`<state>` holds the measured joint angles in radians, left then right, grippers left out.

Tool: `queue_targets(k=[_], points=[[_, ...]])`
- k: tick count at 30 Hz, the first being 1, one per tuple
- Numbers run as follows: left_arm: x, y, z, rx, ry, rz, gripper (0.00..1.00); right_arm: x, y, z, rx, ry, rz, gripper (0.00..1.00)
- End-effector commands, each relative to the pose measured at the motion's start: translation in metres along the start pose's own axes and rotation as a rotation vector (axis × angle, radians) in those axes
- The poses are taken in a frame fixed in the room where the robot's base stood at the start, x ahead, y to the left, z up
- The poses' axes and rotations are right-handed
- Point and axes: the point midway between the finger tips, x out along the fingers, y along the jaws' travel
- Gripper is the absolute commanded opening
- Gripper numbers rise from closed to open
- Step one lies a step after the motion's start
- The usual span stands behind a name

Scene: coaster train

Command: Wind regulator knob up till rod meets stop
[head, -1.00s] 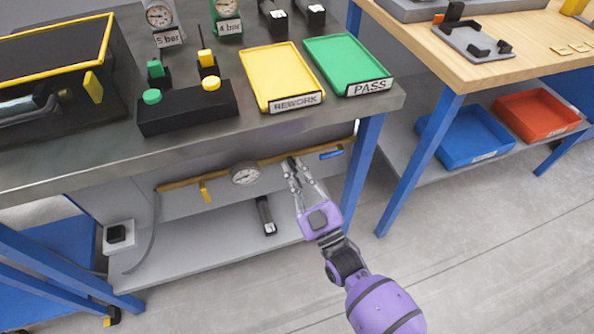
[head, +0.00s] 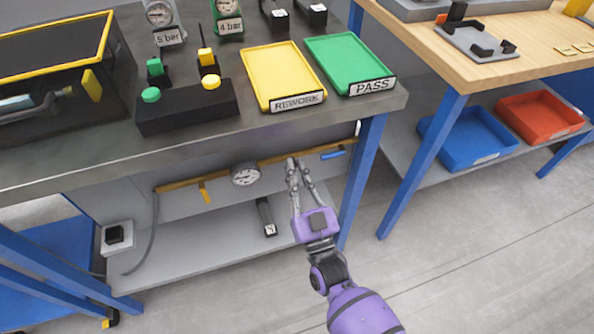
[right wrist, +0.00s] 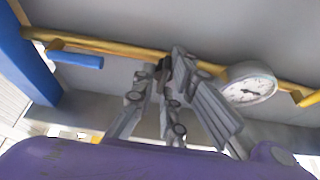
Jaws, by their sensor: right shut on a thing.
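My right gripper (head: 294,165) reaches under the bench to the brass pipe (head: 225,172). Its fingers are closed on the regulator knob (right wrist: 163,66), a small dark piece mostly hidden between the fingertips in the right wrist view. The knob sits at the pipe, to the right of the round white gauge (head: 245,174) in the head view. The gauge also shows in the right wrist view (right wrist: 249,88). I cannot make out the rod or the stop. My left gripper is not in view.
A yellow lever (head: 204,191) and a blue lever (head: 333,155) hang on the pipe either side. A blue bench leg (head: 361,180) stands close right of my gripper. A small dark object (head: 266,217) lies on the shelf below. The bench top overhangs the pipe.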

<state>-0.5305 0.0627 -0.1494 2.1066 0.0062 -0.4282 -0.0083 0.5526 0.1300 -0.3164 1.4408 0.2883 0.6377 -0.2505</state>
Motion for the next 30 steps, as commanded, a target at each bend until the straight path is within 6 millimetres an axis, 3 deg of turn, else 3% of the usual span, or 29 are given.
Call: queue_targets(k=[5,6,10,22,30], points=[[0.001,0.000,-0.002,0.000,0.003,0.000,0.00,-0.001,0.000,0.001,-0.001,-0.003,0.000,0.00],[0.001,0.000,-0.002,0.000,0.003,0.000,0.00,-0.001,0.000,0.001,-0.001,-0.003,-0.001,0.15],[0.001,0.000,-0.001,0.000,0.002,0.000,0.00,-0.001,0.000,0.001,-0.001,-0.002,-0.001,0.30],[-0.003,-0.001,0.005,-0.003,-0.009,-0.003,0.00,-0.009,0.000,0.001,-0.002,-0.003,-0.001,0.30],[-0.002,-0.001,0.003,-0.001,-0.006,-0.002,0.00,-0.061,0.000,0.002,-0.003,-0.005,-0.001,0.30]])
